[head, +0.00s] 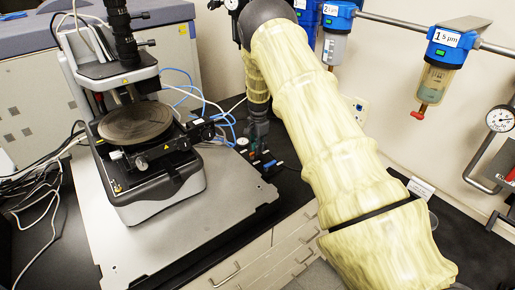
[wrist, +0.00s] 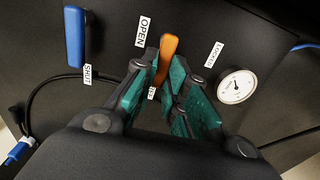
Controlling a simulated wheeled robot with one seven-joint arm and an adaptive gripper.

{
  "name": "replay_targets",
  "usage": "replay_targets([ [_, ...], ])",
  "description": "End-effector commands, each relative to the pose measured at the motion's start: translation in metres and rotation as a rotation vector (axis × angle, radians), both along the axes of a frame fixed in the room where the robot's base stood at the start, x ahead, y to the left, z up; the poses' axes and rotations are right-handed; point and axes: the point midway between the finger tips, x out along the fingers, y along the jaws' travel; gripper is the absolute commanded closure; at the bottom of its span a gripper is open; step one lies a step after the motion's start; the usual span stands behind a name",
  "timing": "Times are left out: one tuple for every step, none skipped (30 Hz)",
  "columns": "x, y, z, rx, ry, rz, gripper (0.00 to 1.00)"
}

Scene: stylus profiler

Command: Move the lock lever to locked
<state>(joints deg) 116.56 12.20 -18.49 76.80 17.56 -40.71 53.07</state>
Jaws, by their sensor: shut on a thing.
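The orange lever (wrist: 167,52), which appears to be the lock lever, stands on a dark panel in the wrist view. A LOCKED label (wrist: 214,54) is to its right, and a small label (wrist: 152,93), too small to read surely, is at its lower left. My gripper (wrist: 165,75) has its green-padded fingers on either side of the lever and is shut on it. The lever's lower part is partly hidden by the fingers. In the head view my gripper (head: 257,132) is small, at the black bench beside the profiler, and the lever cannot be made out.
A blue lever (wrist: 74,36) with SHUT (wrist: 87,74) and OPEN (wrist: 143,31) labels is left of my gripper. A round gauge (wrist: 236,86) is close on the right. The stylus profiler (head: 140,150) stands on a grey plate (head: 225,205). Cables lie nearby.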

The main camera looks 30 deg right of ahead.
Motion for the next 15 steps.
replay_targets([
  [-0.0041, -0.0023, -0.0065, -0.001, 0.011, -0.001, 1.0],
  [-0.0036, -0.0023, -0.0072, -0.001, 0.012, -0.001, 1.0],
  [-0.0028, -0.0019, -0.008, -0.001, 0.012, -0.001, 1.0],
  [-0.0023, -0.0016, -0.0085, -0.001, 0.013, 0.0, 1.0],
  [-0.002, -0.0014, -0.009, -0.001, 0.013, 0.001, 1.0],
  [-0.0011, -0.0004, -0.0097, -0.001, 0.013, 0.004, 1.0],
  [-0.0007, -0.0002, -0.0102, 0.0, 0.014, 0.008, 1.0],
  [-0.0007, -0.0001, -0.0107, 0.0, 0.014, 0.012, 1.0],
  [-0.0004, -0.0001, -0.0112, 0.0, 0.014, 0.019, 1.0],
  [-0.0003, -0.0001, -0.0117, 0.0, 0.014, 0.026, 1.0],
  [-0.0002, -0.0002, -0.0121, 0.0, 0.014, 0.035, 1.0],
  [0.0002, -0.0003, -0.0127, 0.0, 0.014, 0.051, 1.0],
  [0.0004, -0.0003, -0.0132, 0.0, 0.014, 0.063, 1.0],
  [0.0009, -0.0002, -0.0136, 0.0, 0.014, 0.078, 1.0],
  [0.0016, -0.0001, -0.014, 0.0, 0.014, 0.1, 1.0],
])
